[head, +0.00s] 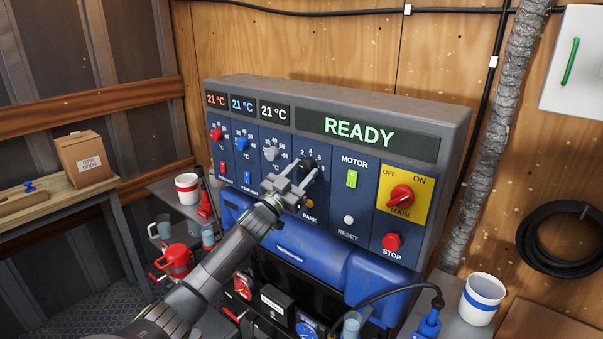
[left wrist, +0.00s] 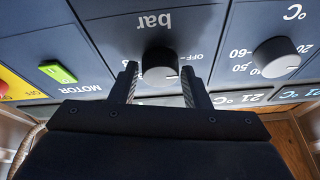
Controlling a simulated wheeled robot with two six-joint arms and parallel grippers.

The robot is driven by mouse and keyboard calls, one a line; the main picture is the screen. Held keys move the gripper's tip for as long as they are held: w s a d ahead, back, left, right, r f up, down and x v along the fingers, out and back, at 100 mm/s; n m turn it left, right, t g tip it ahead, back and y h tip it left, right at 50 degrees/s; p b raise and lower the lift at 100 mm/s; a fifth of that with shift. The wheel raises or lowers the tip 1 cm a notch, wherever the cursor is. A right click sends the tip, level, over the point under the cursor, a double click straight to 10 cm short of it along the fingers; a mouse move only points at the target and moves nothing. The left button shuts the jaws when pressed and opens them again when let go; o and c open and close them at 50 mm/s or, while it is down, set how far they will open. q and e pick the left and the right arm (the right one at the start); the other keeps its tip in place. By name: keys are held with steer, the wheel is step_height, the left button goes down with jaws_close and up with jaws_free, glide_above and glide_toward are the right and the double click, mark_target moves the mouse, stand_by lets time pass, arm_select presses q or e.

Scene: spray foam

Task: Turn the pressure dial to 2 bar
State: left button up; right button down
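The black pressure dial (head: 308,166) is on the blue control panel, right of the grey temperature dial, partly hidden by my left gripper in the head view. In the left wrist view the dial (left wrist: 159,64) shows upside down under the word "bar". A pale mark shows at its lower right edge; I cannot tell which number it marks. My left gripper (head: 299,176) is at the panel, and in the left wrist view its open fingers (left wrist: 159,72) stand on either side of the dial, with a gap on both sides. My right gripper is not in view.
The panel holds a red dial (head: 216,135), a blue dial (head: 242,144), a grey dial (head: 271,154), a green motor switch (head: 352,179), a red main switch (head: 401,197) and a red stop button (head: 391,241). The display (head: 366,134) reads READY. A blue cover (head: 300,242) sits below.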

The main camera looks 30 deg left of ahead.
arm_select(q)
steer(key=c, duration=0.6)
steer(key=m+h+p, duration=0.1)
steer(key=m+p, duration=0.1)
steer(key=m, duration=0.1)
steer(key=shift+a+r, duration=0.15)
steer(key=m+g+h+p, duration=0.1)
steer(key=m+h, duration=0.1)
steer(key=m, duration=0.1)
steer(key=shift+a+m, duration=0.1)
steer(key=shift+m, duration=0.3)
steer(key=shift+a+m+g+h+p, duration=0.1)
steer(key=shift+m+g+h+p, duration=0.35)
steer(key=shift+m, duration=0.9)
steer(key=shift+m+g+h+p, duration=0.1)
steer(key=shift+m+g+h, duration=0.4)
steer(key=shift+m, duration=0.85)
steer(key=o, duration=1)
